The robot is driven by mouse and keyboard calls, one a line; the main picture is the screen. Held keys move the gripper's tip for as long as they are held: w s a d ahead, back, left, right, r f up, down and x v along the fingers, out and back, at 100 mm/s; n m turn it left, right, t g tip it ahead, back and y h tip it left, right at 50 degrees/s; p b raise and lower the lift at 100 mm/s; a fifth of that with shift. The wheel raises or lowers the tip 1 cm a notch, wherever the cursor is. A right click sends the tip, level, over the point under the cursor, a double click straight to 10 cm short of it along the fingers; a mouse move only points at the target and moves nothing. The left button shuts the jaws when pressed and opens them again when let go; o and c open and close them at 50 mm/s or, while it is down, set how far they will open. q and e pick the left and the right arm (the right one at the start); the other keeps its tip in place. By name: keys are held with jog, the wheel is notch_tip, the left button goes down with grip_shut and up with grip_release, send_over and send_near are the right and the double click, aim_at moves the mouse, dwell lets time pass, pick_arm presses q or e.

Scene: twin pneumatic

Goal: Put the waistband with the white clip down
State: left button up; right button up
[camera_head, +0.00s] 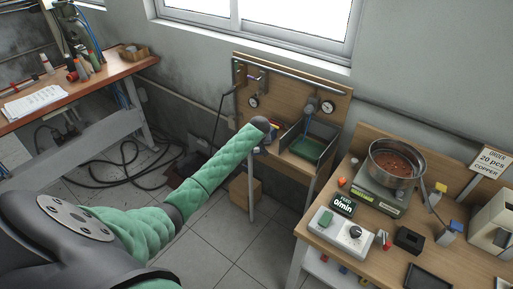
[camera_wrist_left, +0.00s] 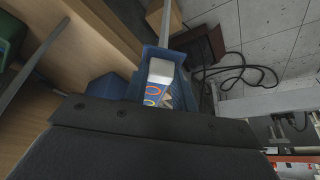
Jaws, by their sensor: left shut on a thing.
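My left gripper (camera_wrist_left: 158,80) shows in the left wrist view with blue fingers, shut around a small white and blue piece (camera_wrist_left: 161,69) with orange and yellow ring marks. I cannot tell whether this piece is the waistband with the white clip; no waistband is clearly visible elsewhere. In the head view my green-sleeved left arm reaches to the wooden bench at the back, and its dark end (camera_head: 262,124) is in front of that bench. The fingers and the held piece are hidden there. My right gripper is not in view.
A table at right holds a metal pan (camera_head: 394,163) on a scale, a white control box (camera_head: 343,232) and small parts. A cardboard box (camera_head: 240,192) stands beneath the bench. Cables lie on the floor.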

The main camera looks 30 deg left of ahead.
pick_arm(q)
jog(key=o, duration=1)
jog(key=shift+f, duration=0.1)
